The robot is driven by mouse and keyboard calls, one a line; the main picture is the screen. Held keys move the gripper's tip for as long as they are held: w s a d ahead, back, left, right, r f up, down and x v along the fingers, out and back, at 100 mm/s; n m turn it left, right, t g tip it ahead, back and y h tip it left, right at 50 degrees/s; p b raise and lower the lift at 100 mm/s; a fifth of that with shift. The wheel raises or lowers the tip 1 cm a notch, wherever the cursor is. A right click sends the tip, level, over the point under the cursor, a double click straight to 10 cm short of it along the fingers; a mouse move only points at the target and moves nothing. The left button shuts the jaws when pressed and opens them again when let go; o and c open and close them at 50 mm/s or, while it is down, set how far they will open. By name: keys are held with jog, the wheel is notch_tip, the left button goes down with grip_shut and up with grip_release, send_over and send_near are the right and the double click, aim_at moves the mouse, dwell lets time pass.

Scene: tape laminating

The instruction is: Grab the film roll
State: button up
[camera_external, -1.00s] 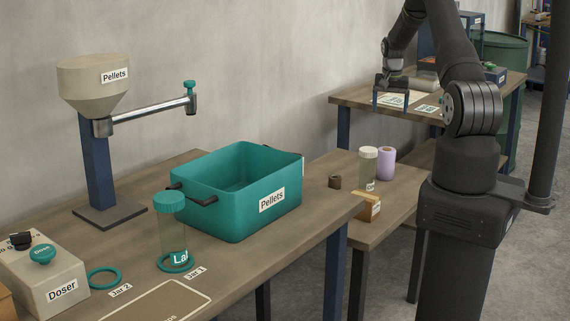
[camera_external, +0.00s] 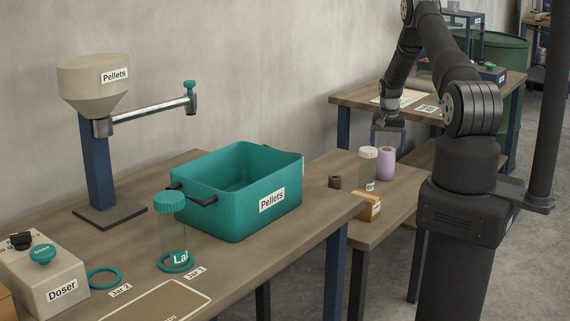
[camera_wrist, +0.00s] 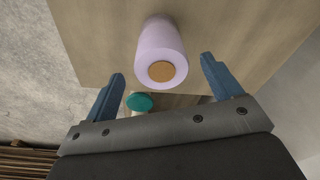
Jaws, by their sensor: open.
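The film roll, a lilac cylinder (camera_external: 386,163), stands upright on the lower side table. In the wrist view the film roll (camera_wrist: 152,35) shows with its orange-brown core end facing the camera. It lies ahead of the gap between the two fingers. My gripper (camera_external: 388,138) is open and empty, just above the film roll. Its blue fingers (camera_wrist: 163,70) are spread wide on either side in the wrist view. They look clear of the roll; the exact gap is hard to tell.
A clear jar with a pale cap (camera_external: 369,166) stands close left of the film roll. A teal Pellets bin (camera_external: 225,210) sits on the front table. A teal round object (camera_wrist: 140,102) shows in the wrist view.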

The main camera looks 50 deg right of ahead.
aim_at(386, 160)
jog(key=shift+w+d+f, duration=0.15)
jog(key=shift+d+f, duration=0.05)
jog(key=shift+f, duration=1.55)
jog(key=shift+w+d+f, duration=0.1)
jog(key=shift+d+f, duration=0.05)
jog(key=shift+f, duration=1.55)
jog(key=c, duration=1.2)
jog(key=shift+c, duration=0.2)
jog(key=shift+r, duration=0.15)
